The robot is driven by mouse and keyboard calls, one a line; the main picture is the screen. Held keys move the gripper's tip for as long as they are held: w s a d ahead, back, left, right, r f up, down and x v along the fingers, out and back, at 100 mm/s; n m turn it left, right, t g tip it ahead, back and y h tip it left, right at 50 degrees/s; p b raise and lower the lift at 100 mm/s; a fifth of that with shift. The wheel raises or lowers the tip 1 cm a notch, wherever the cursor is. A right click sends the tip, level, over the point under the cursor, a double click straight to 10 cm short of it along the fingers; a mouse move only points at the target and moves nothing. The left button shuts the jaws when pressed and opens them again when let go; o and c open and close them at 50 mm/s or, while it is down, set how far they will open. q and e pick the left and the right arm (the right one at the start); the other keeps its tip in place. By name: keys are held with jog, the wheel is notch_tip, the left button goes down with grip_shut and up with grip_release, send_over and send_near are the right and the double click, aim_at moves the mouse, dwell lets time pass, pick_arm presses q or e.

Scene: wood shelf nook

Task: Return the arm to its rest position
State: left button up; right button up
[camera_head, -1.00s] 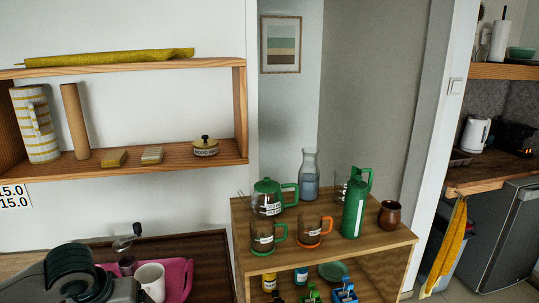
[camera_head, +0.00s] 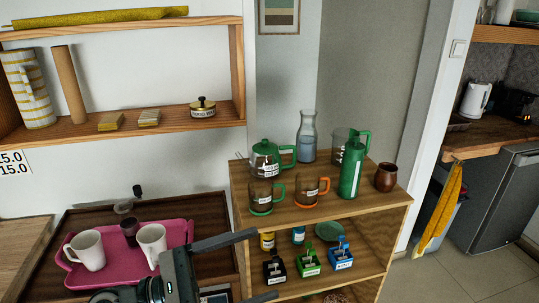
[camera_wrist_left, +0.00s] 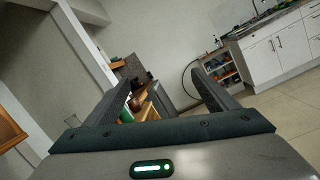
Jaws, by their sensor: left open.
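My left gripper (camera_head: 266,265) is at the bottom centre of the head view, in front of the wooden cabinet's lower shelf. Its two dark fingers point right and are spread wide, with nothing held between them. In the left wrist view the gripper (camera_wrist_left: 165,78) also shows open and empty, with the room beyond it. Part of my left arm shows at the bottom edge of the head view, just in front of the pink tray (camera_head: 72,278). My right gripper is not in view.
White mugs (camera_head: 88,252) stand on the tray at lower left. The wooden cabinet (camera_head: 385,208) holds a green-lidded teapot (camera_head: 266,160), a green bottle (camera_head: 352,170), glass mugs and a brown cup (camera_head: 386,178). A wall shelf (camera_head: 170,124) is at upper left. Floor shows at right.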

pick_arm(q)
jog(key=w+a+n+t+y, duration=0.4)
jog(key=a+n+t+y, duration=0.3)
jog(key=n, duration=0.8)
jog(key=w+a+n+t+y, duration=0.4)
jog(key=n+t, duration=0.5)
jog(key=n, duration=0.5)
jog(key=s+a+f+n+g+y, duration=0.25)
jog(key=a+f+n+y, duration=0.25)
jog(key=f+n, duration=0.35)
jog(key=s+a+f+n+g+y, duration=0.1)
jog(key=a+f+n+g+y, duration=0.2)
jog(key=a+f+n+y, duration=0.5)
jog(key=s+d+f+n+g+h, duration=0.2)
jog(key=s+d+f+n+g, duration=0.3)
jog(key=s+f, duration=0.65)
jog(key=s+f+n+g+h, duration=0.3)
jog(key=s+f+g, duration=0.4)
jog(key=s+f, duration=0.4)
notch_tip(320, 180, down, 25)
jog(key=s+g, duration=0.1)
jog(key=s, duration=0.1)
jog(key=s+a+f+g, duration=0.1)
jog(key=s+a+f, duration=0.1)
jog(key=s+f, duration=1.5)
notch_tip(320, 180, down, 2)
jog(key=shift+s+a+f, duration=0.1)
jog(key=shift+s+a, duration=0.05)
jog(key=shift+a, duration=0.15)
